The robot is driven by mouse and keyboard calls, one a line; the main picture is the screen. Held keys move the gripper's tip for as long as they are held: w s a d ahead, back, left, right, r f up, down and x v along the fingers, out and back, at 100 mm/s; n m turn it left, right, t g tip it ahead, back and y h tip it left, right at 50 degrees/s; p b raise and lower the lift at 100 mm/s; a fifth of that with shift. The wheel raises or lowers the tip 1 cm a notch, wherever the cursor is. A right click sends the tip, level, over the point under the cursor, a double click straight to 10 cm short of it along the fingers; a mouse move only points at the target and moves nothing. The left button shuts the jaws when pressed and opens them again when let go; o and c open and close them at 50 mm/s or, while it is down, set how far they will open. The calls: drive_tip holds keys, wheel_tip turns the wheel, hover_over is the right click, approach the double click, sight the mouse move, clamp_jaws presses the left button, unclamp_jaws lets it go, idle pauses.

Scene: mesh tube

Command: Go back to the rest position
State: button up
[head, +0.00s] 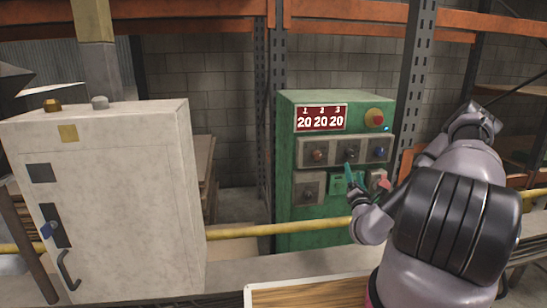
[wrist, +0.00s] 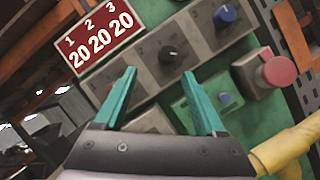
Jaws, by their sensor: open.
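My gripper (wrist: 158,88) has two teal fingers. In the wrist view they stand apart with nothing between them, in front of the green control box's knob panels. In the head view my gripper (head: 357,182) is small beside the box's lower front, partly hidden by my own arm. The green control box (head: 284,155) has a red display (head: 321,118) reading 20 20 20 under 1, 2, 3. The display also shows in the wrist view (wrist: 97,38). A black knob (wrist: 170,54) and a blue knob (wrist: 225,15) sit on the upper panel. I cannot tell whether a finger touches the box.
A yellow rail (head: 270,229) runs across the front of the green box. A white cabinet (head: 110,200) stands at the left. A red button (wrist: 279,71) sticks out near the gripper. Orange shelving (head: 200,12) and a block wall are behind. A wooden board (head: 310,292) lies at the front.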

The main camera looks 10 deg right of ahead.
drive_tip(key=s+a+r+n+g+y, duration=0.1)
drive_tip(key=a+r+n+y, duration=1.1)
drive_tip(key=r+n+y, duration=0.45)
drive_tip(key=s+a+r+n+g+y, duration=0.3)
drive_tip(key=s+a+n+g, duration=0.45)
drive_tip(key=g, duration=0.25)
drive_tip(key=s+a+r+n+g+y, duration=0.35)
drive_tip(key=s+a+n+g, duration=0.25)
drive_tip(key=n+g, duration=0.35)
drive_tip(key=s+f+n+g+h, duration=0.1)
drive_tip(key=s+n+g+h, duration=0.2)
drive_tip(key=s+n+h, duration=0.5)
drive_tip(key=s+d+r+t+h, duration=0.4)
drive_tip(key=d+r+t+h, duration=0.4)
drive_tip(key=d+r+t, duration=0.1)
drive_tip(key=shift+d+r+n+h, duration=0.4)
drive_tip(key=shift+d+r, duration=0.2)
drive_tip(key=shift+d, duration=0.3)
